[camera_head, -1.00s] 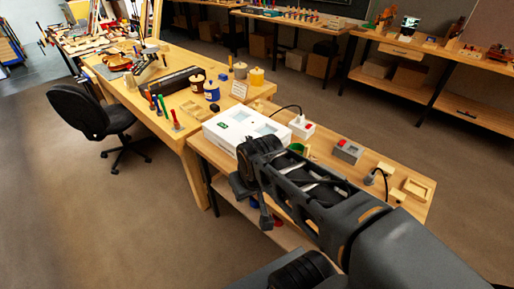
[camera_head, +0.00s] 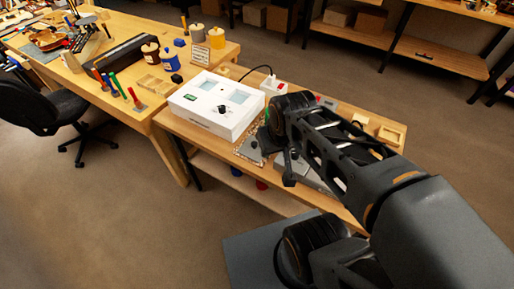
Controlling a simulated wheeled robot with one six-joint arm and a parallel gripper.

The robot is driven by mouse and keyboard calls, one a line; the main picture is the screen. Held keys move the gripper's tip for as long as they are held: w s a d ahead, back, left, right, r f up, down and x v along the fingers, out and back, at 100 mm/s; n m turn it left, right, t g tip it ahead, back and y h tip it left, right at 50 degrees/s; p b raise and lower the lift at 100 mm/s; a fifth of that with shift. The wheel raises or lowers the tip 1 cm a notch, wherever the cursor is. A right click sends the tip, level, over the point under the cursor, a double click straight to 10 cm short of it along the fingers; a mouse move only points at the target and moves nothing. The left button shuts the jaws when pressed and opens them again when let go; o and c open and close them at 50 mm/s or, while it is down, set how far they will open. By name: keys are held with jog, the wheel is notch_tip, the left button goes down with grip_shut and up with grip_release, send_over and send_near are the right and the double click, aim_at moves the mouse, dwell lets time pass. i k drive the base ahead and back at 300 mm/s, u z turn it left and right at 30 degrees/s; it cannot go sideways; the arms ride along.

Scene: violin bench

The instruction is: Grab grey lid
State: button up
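I cannot surely tell which thing is the grey lid. A small grey jar (camera_head: 196,32) stands at the back of the long wooden bench, beside a yellow jar (camera_head: 216,38); its top is too small to make out. A flat grey piece (camera_head: 250,151) lies on the near table, right of the white box. My gripper (camera_head: 283,167) is over this near table, close to that piece and far from the jars. Its dark fingers are mostly hidden by my wrist, so its opening does not show.
The white box (camera_head: 216,104) with two windows stands on the near table. A brown jar (camera_head: 151,52), a blue jar (camera_head: 170,59) and upright coloured tools (camera_head: 127,97) stand on the long bench. A black chair (camera_head: 38,112) is at left. Open floor lies in front.

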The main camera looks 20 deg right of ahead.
aim_at(250, 149)
jog(key=z, duration=0.05)
jog(key=k, duration=0.5)
jog(key=u, duration=1.5)
jog(key=i, duration=2.6)
jog(key=z, duration=3.9)
